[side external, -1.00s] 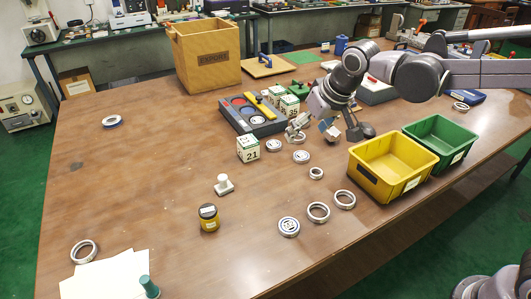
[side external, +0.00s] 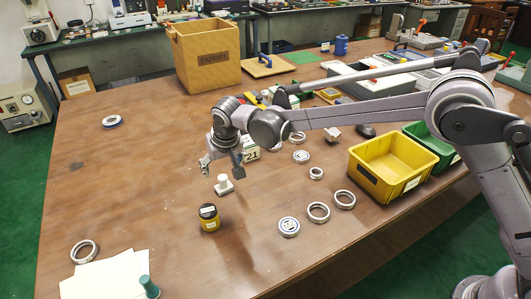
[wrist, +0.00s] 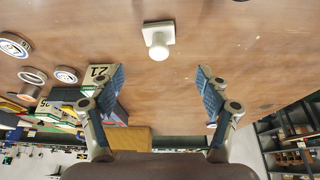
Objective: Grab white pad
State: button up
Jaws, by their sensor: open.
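The white pad (side external: 223,187) is a small square plate with a round white knob on top, lying on the brown table. In the wrist view the pad (wrist: 158,36) sits at the top centre, beyond the fingertips and roughly midway between them. My gripper (side external: 222,166) hangs above and slightly behind the pad in the side view. In the wrist view my gripper (wrist: 160,72) has its two blue-padded fingers wide apart with nothing between them. The pad is apart from the fingers.
A yellow-bodied jar (side external: 209,218) with a dark lid stands in front of the pad. A white-and-green block marked 21 (side external: 252,152) is close behind my gripper. Several rings and a yellow bin (side external: 393,165) are to the right.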

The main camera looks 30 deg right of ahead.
aim_at(223, 178)
jog(key=shift+s+x, duration=0.2)
jog(key=shift+x, duration=4.4)
jog(key=shift+f, duration=0.1)
jog(key=c, duration=1.3)
